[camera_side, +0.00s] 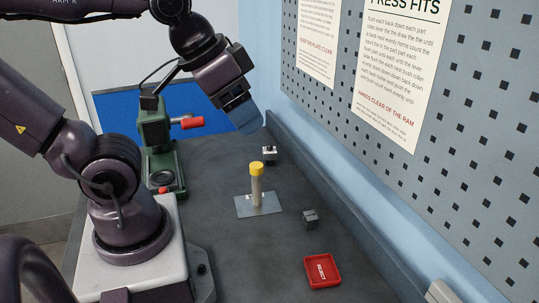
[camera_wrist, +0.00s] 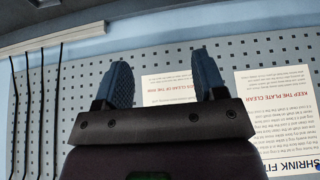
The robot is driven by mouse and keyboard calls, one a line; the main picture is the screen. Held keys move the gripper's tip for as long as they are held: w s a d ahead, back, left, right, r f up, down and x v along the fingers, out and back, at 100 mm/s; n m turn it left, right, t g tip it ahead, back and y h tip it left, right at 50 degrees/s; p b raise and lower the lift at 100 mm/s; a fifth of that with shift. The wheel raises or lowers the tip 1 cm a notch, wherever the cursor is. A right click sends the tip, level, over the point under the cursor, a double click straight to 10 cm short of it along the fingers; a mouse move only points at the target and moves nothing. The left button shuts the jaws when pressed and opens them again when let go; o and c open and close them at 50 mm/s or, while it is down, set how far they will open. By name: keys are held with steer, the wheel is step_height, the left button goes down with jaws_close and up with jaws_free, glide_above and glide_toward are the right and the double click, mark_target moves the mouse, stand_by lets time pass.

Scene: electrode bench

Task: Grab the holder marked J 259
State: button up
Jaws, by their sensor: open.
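Two small grey metal blocks that could be holders stand on the dark bench in the side view. One block (camera_side: 269,155) is near the back by the wall edge, with dark parts on top. The other block (camera_side: 310,219) is nearer the front, right of the metal plate. No marking J 259 is legible on either. My gripper (camera_side: 244,117) is raised above the back of the bench, up and left of the back block, apart from both. In the wrist view its two blue fingers (camera_wrist: 163,80) are spread with nothing between them.
A beige post with a yellow top (camera_side: 256,184) stands upright on a metal plate (camera_side: 265,209) mid-bench. A green press with a red handle (camera_side: 157,140) stands at left. A red tray (camera_side: 322,271) lies at front right. A pegboard wall (camera_side: 465,130) borders the right.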

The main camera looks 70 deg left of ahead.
steer(key=o, duration=0.3)
steer(key=shift+o, duration=0.2)
steer(key=n+g+y, duration=0.3)
steer(key=n+y, duration=0.3)
steer(key=n, duration=0.7)
glide_toward(269, 145)
steer(key=shift+n, duration=0.3)
steer(key=x, duration=1.2)
steer(key=shift+w+a+f, duration=0.1)
steer(key=shift+f, duration=0.25)
